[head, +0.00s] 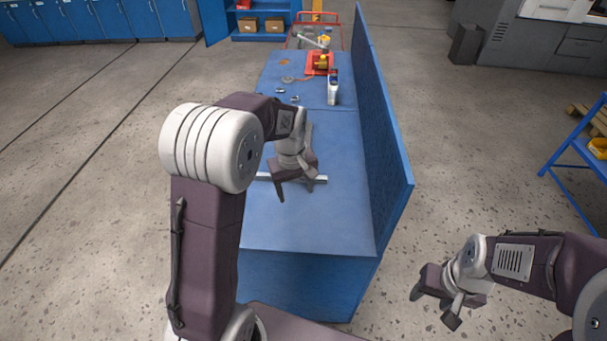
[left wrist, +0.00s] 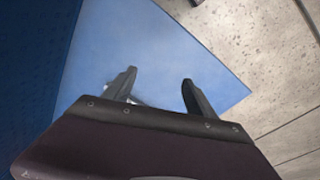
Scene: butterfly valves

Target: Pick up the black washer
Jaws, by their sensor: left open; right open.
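I cannot make out a black washer in either view. Small parts too tiny to identify lie toward the far end of the blue bench (head: 315,215), including dark-and-silver pieces (head: 280,91) and a flat greyish disc (head: 287,79). My left gripper (head: 296,188) is open and points down over the near part of the bench, well short of those parts. In the left wrist view its two fingers (left wrist: 159,80) are apart, with blue bench top between them. My right gripper (head: 433,308) is open and empty, off the bench to the right, above the floor.
A grey metal bar (head: 263,177) lies on the bench under my left gripper. A blue upright panel (head: 375,120) runs along the bench's right side. A white bottle (head: 333,90) and a red-and-yellow device (head: 321,64) stand farther back. The bench's near end is clear.

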